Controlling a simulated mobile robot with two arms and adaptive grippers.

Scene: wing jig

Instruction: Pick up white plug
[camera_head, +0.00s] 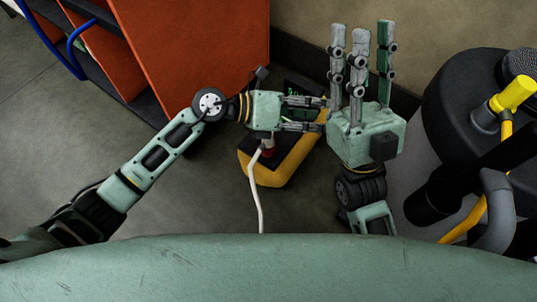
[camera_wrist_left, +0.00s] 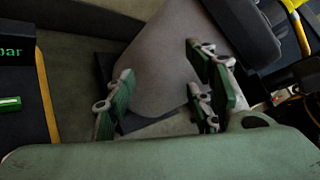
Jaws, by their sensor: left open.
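I cannot clearly make out the white plug. In the head view a white cable (camera_head: 254,190) runs down from a small dark red fitting (camera_head: 268,151) at a yellow-edged black box (camera_head: 273,180). My left gripper (camera_head: 321,114) is above this box, fingers pointing right, apart and with nothing seen between them. In the left wrist view its green fingers (camera_wrist_left: 165,105) are spread over a grey surface. My right gripper (camera_head: 361,45) is right of the left one, its fingers upward with gaps between them, and it looks empty. The left hand hides part of the box.
An orange shelf unit (camera_head: 205,45) with a blue hose (camera_head: 75,40) stands at the upper left. A black rounded machine (camera_head: 460,90) with a yellow-capped pipe (camera_head: 513,95) stands at the right. The grey floor (camera_head: 190,205) is clear left of the cable.

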